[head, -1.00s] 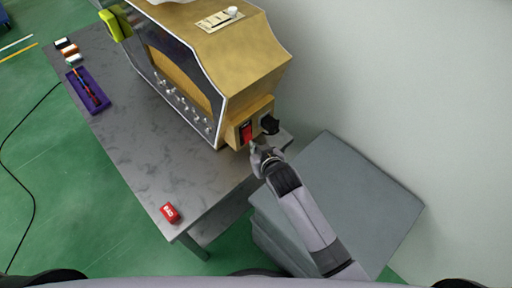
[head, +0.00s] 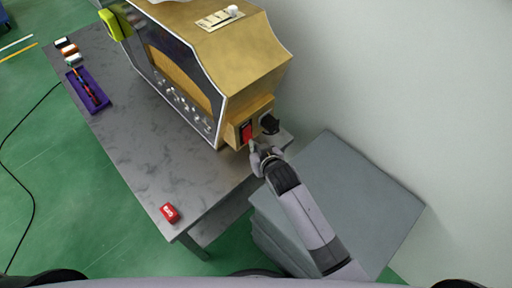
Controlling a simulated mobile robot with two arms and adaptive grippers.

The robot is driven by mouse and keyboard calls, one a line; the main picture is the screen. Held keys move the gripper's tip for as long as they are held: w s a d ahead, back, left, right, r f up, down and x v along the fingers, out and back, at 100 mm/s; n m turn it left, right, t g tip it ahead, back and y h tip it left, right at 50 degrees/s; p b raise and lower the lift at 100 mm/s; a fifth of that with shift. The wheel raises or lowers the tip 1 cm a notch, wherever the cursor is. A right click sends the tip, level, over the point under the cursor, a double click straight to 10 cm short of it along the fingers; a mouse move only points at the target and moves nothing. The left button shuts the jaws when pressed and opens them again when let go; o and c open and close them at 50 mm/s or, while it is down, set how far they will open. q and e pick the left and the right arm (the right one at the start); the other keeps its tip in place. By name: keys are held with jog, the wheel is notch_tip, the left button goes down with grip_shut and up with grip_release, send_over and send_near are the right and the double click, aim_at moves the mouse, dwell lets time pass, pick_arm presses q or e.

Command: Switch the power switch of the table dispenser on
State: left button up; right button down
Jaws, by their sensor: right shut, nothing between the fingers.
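The table dispenser (head: 245,65) is a gold and black machine with a clear front, standing on a grey marbled table (head: 150,140). Its red power switch (head: 246,132) is on the small gold box at the near right end, beside a black plug or knob (head: 270,125). My right gripper (head: 254,147) is shut and empty, with its fingertips just below the red switch, at or very near its lower edge. I cannot tell whether they touch, nor the rocker's exact position. My left gripper is not in view.
A red box (head: 169,212) lies near the table's front corner. A purple tray (head: 98,104) and several small boxes (head: 68,50) are at the left. A grey block (head: 345,200) stands right of the table, by the white wall (head: 400,90).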

jog(key=shift+b+x, duration=1.45)
jog(key=shift+x, duration=0.7)
dwell(0.4)
jog(key=p+v, duration=0.9)
jog(key=shift+p, duration=0.3)
jog(key=shift+f, duration=0.1)
dwell(0.7)
